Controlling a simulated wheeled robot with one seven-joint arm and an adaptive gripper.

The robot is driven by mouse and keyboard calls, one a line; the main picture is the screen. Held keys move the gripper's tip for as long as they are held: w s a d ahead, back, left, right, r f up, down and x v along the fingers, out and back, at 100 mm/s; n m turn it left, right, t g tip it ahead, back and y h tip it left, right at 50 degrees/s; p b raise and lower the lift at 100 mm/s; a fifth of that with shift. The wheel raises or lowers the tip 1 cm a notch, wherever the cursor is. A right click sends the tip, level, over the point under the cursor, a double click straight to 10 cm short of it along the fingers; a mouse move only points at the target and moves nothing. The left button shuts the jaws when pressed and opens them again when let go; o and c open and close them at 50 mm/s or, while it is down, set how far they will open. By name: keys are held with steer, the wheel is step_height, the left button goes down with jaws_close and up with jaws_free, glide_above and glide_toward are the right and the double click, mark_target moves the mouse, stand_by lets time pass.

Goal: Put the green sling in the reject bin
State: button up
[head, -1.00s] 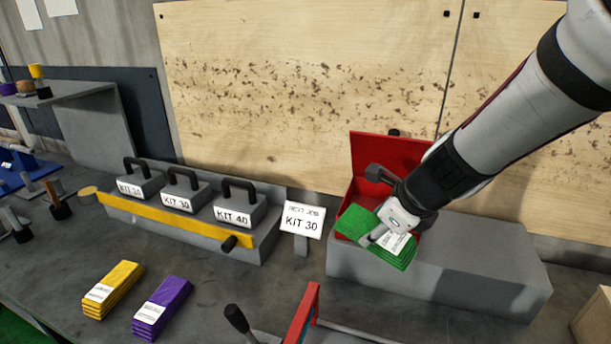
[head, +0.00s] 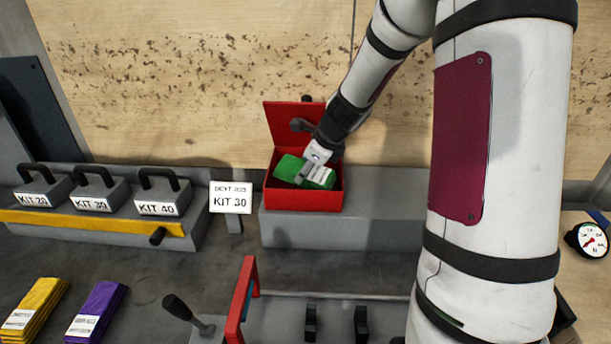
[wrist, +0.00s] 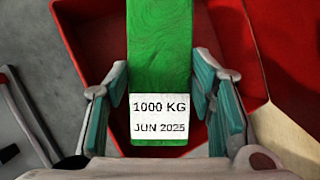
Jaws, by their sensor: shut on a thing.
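The green sling (head: 295,167) is a folded green bundle with a white label. My gripper (head: 309,172) is shut on it and holds it at the mouth of the red reject bin (head: 302,200), whose lid stands open at the back. In the wrist view the green sling (wrist: 160,50) lies between the fingers of my gripper (wrist: 160,112), and its label reads 1000 KG, JUN 2025. The red bin (wrist: 88,40) shows below and around it. I cannot tell whether the sling touches the bin floor.
The bin stands on a grey block (head: 385,220). A sign reading KIT 30 (head: 231,200) stands left of it, beside a rack of kit weights (head: 95,195). Yellow (head: 38,305) and purple (head: 97,308) slings lie front left. A red-handled fixture (head: 243,300) stands in front.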

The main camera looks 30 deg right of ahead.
mark_target(307, 176)
steer(key=shift+w+d+f, duration=0.1)
steer(key=shift+f, duration=0.4)
steer(key=shift+w+r, duration=0.1)
steer(key=shift+w, duration=0.05)
steer(key=shift+w+d+m+g+y+p, duration=0.15)
steer(key=shift+g+y+p, duration=0.35)
steer(key=shift+g, duration=0.25)
steer(key=shift+w+d+m+g+y+p, duration=0.15)
steer(key=shift+g+y+p, duration=0.3)
steer(key=shift+g, duration=0.3)
steer(key=shift+f, duration=1.4)
steer(key=shift+f, duration=0.15)
steer(key=o, duration=1.4)
